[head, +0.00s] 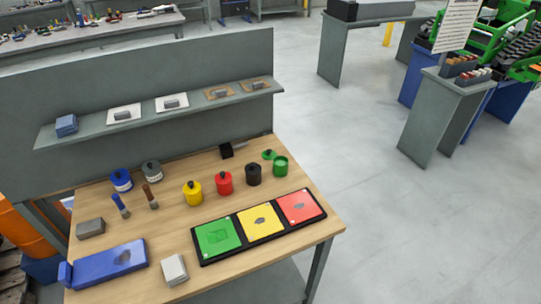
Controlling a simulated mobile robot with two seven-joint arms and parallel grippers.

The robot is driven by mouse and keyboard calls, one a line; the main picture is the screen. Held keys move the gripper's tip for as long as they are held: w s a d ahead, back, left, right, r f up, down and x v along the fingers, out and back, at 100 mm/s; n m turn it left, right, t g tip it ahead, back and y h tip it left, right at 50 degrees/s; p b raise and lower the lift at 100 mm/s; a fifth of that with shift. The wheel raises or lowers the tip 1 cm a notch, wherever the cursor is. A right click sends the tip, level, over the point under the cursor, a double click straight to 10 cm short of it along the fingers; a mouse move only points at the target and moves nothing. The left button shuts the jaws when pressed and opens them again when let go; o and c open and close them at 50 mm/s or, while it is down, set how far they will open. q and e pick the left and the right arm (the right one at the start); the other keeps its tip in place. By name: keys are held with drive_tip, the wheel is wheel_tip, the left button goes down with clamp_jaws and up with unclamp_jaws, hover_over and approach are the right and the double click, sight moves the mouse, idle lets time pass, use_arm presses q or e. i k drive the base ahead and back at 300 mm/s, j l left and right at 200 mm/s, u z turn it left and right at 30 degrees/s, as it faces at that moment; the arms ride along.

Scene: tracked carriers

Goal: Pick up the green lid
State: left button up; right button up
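The green lid (269,154) lies on the wooden workbench (165,225), just behind and to the left of the green jar (280,168). It is a small, flat disc with what looks like a dark knob. The green jar appears open at the top. Neither of my grippers shows in the head view.
Black (253,175), red (224,184) and yellow (193,194) jars stand in a row left of the green jar. A dark tool (230,150) lies behind. A black tray (324,211) with green, yellow and red panels lies in front. A shelf (90,131) overhangs the back.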

sight(269, 154)
drive_tip(key=i+l+u, duration=0.1)
drive_tip(key=l, duration=0.3)
drive_tip(key=i+l+u, duration=0.1)
drive_tip(key=i+l, duration=0.15)
drive_tip(key=l, duration=0.2)
drive_tip(key=i+l+u, duration=0.1)
drive_tip(key=l, duration=0.35)
drive_tip(key=i+l+u, duration=0.1)
drive_tip(key=l, duration=0.35)
drive_tip(key=i+l+u, duration=0.1)
drive_tip(key=l, duration=0.35)
drive_tip(key=i+l, duration=0.2)
drive_tip(key=l, duration=0.3)
drive_tip(key=i+l+u, duration=0.25)
drive_tip(key=l, duration=0.4)
drive_tip(key=i+j, duration=0.2)
